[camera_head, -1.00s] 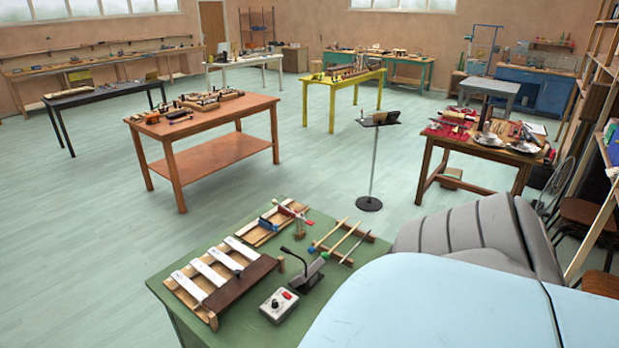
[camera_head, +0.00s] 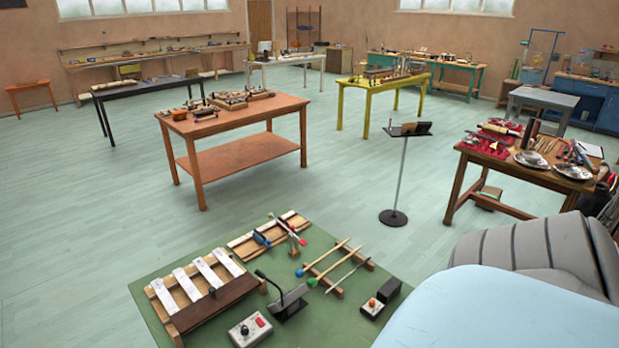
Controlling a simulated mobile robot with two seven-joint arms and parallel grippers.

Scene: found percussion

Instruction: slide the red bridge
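No bridge can be picked out with certainty. On the green table (camera_head: 150,285), a small red-tipped stick (camera_head: 275,215) leans over a pale wooden slatted frame (camera_head: 249,248), and a small blue piece (camera_head: 262,239) lies at that frame. A small upright wooden piece with red on it (camera_head: 293,240) stands at the right of the frame. These parts are too small to tell apart fully. Neither of my grippers is in view.
The green table also bears a white-barred instrument (camera_head: 192,289), mallets (camera_head: 330,257), a grey box with a red button (camera_head: 250,331) and a black block (camera_head: 389,290). A music stand (camera_head: 408,130), an orange table (camera_head: 235,155) and a cluttered brown table (camera_head: 465,185) stand beyond. Floor between is clear.

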